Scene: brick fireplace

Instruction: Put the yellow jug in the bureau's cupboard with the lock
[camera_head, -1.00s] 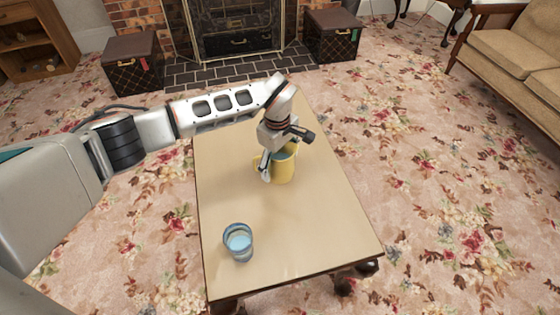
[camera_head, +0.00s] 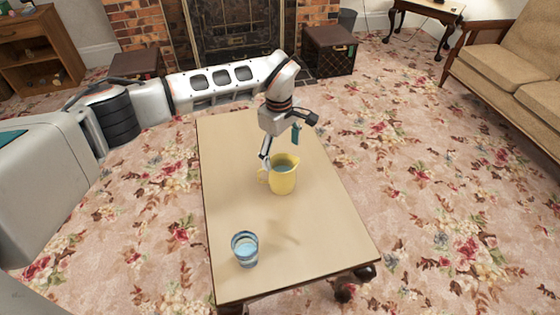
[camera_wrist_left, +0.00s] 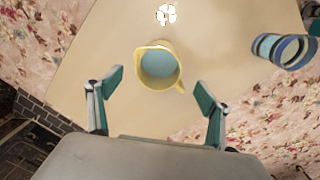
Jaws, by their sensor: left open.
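The yellow jug (camera_head: 284,182) stands upright on the coffee table (camera_head: 232,190), with its handle to the left in the head view. It has bluish contents or a bluish inside. My left gripper (camera_head: 281,146) is open and empty, just above and behind the jug. In the left wrist view the jug (camera_wrist_left: 146,76) shows from above, beyond the two spread fingers. A wooden cabinet (camera_head: 38,32) with a drawer and open shelves is at the far left; I cannot tell if it is the bureau. No cupboard with a lock is visible.
A glass (camera_head: 245,250) with bluish contents stands near the table's front left. Checked boxes (camera_head: 329,52) flank the fireplace (camera_head: 235,35). A sofa (camera_head: 515,70) and a dark side table (camera_head: 425,14) are at right. Carpet around the table is clear.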

